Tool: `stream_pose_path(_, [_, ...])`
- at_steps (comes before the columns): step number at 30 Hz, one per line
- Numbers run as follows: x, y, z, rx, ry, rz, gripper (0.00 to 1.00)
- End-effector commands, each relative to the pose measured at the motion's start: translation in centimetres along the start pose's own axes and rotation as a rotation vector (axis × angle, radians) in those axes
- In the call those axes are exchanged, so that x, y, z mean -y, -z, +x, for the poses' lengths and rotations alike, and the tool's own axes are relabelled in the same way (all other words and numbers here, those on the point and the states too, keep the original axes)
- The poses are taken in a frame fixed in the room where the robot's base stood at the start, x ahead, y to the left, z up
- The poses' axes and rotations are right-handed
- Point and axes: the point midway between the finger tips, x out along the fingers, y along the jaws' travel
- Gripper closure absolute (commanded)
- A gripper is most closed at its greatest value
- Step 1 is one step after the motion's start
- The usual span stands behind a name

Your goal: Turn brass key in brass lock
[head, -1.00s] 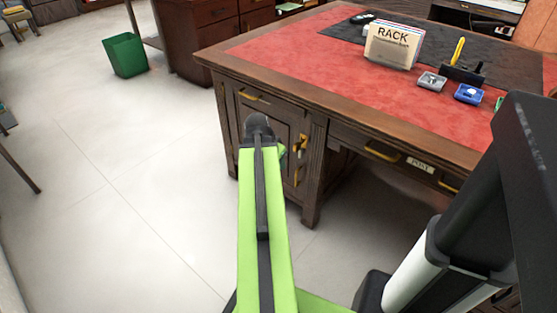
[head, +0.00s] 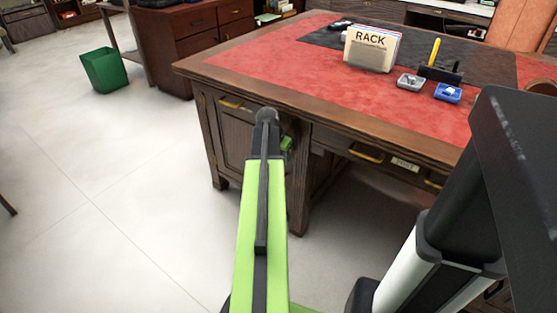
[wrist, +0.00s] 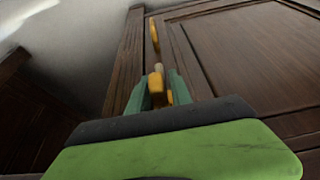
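In the wrist view a brass-coloured piece (wrist: 156,83), looking like the key at its lock, shows between the two green fingers of my gripper (wrist: 160,88). The fingers stand apart on either side of it; I cannot tell whether they press on it. A second brass piece (wrist: 154,35) sits farther along the same door-frame edge. Key and lock cannot be told apart here. In the head view my gripper (head: 287,145) shows only as a bit of green beside my arm, at the desk's cabinet front.
A brass drawer handle (head: 367,155) is right of my arm. A green bin (head: 104,71) stands left; floor between is clear.

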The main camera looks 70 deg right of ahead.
Motion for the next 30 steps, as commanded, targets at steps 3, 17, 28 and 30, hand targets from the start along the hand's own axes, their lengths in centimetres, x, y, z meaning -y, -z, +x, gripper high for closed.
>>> stream_pose_path(3, [-0.05,0.03,0.54,0.0,0.0,0.001,0.75])
stream_pose_path(17, [-0.05,0.05,0.41,0.0,-0.001,0.0,1.0])
stream_pose_path(28, [-0.04,0.04,0.41,0.0,0.0,0.0,1.0])
stream_pose_path(30, [-0.04,0.04,0.41,0.0,0.0,0.0,1.0])
